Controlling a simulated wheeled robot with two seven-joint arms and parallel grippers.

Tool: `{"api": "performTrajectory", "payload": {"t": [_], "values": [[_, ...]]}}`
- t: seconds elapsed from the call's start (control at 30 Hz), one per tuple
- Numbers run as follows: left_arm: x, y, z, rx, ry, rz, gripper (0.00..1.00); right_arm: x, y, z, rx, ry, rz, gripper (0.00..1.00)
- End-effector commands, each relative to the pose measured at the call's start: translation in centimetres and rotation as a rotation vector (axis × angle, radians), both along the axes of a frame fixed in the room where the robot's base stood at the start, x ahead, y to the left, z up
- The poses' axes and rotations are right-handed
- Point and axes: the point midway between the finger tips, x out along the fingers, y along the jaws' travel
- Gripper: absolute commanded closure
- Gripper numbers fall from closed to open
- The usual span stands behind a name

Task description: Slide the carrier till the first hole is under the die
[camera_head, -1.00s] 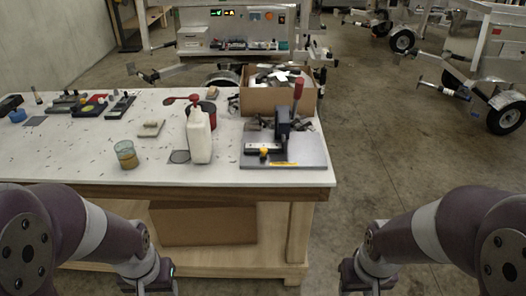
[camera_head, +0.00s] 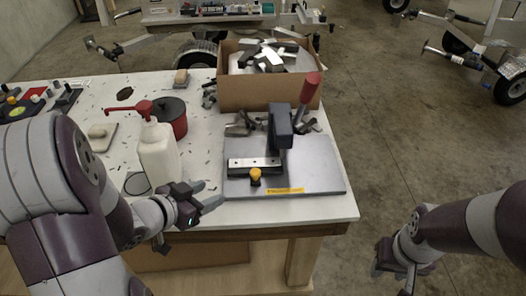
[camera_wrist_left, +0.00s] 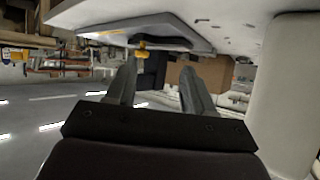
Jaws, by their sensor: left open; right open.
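The press stands on a grey base plate (camera_head: 315,178) near the table's right end. It has a dark press head (camera_head: 279,127) and a red-handled lever (camera_head: 310,88). The carrier, a light strip with small holes (camera_head: 254,162), lies left of the head, with a yellow knob (camera_head: 255,175) at its front. Which hole is under the die cannot be told. My left gripper (camera_head: 213,197) is open and empty, just left of the plate, apart from the knob. In the left wrist view the knob (camera_wrist_left: 141,50) shows beyond the open fingers. My right gripper (camera_head: 393,274) is open, off the table at the right.
A white bottle (camera_head: 158,155) stands close to my left wrist. A dark red pot (camera_head: 171,118) is behind it. A cardboard box (camera_head: 250,92) of metal pieces is behind the press, with loose pieces between.

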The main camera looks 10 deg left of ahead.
Motion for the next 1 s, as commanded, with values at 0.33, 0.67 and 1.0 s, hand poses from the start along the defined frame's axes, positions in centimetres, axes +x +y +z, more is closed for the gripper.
{"api": "performTrajectory", "payload": {"t": [0.33, 0.67, 1.0], "values": [[2.5, -3.3, 0.5, -0.089, -0.074, -0.068, 0.47, 0.0, 0.0, -1.0, 0.0, 0.0, 0.0, 0.57], [8.9, -6.7, -2.4, -0.087, -0.074, -0.063, 0.47, -0.1, 0.0, -2.3, 0.0, 0.0, 0.0, 0.57], [10.5, -7.5, -3.0, -0.086, -0.075, -0.059, 0.47, -0.1, 0.0, -2.5, 0.0, 0.0, 0.0, 0.57]]}}
